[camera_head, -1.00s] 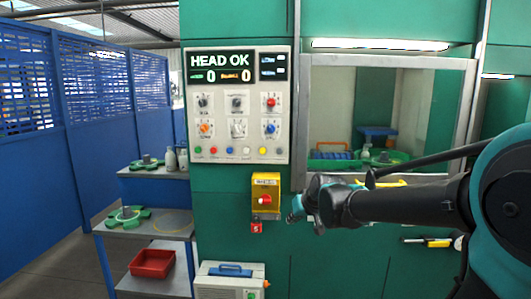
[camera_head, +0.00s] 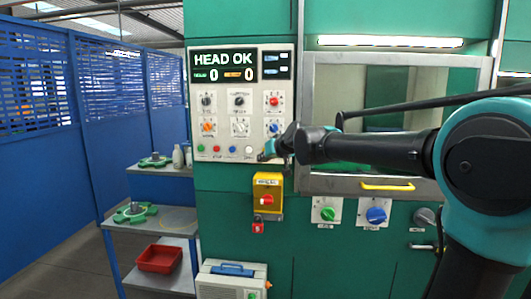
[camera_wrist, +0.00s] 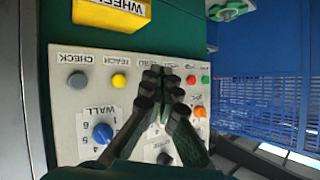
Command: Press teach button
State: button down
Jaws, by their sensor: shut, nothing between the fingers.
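The teach button (camera_wrist: 120,80) is a round yellow button under an upside-down TEACH label in the wrist view. It sits on the pale control panel (camera_wrist: 85,125), beside the grey CHECK button (camera_wrist: 77,80). My gripper (camera_wrist: 160,75) is shut and empty, its fingertips just to the right of the teach button in that view. I cannot tell whether the tips touch the panel. In the head view my gripper (camera_head: 268,150) is at the lower right of the control panel (camera_head: 222,112) and hides the teach button there.
A blue WALL knob (camera_wrist: 103,133) is left of my fingers in the wrist view. A yellow box with a red knob (camera_head: 267,200) is mounted below the panel. A machine window (camera_head: 375,110) is to the right. A shelf with a red tray (camera_head: 160,258) stands at the left.

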jog(key=shift+w, duration=0.15)
jog(key=w, duration=0.8)
jog(key=shift+w+d, duration=0.15)
jog(key=shift+w, duration=0.1)
jog(key=shift+w, duration=0.2)
dwell(1.2)
jog(key=shift+w, duration=0.25)
jog(key=shift+w, duration=0.45)
dwell(0.7)
jog(key=shift+s, duration=0.9)
jog(key=shift+s, duration=0.1)
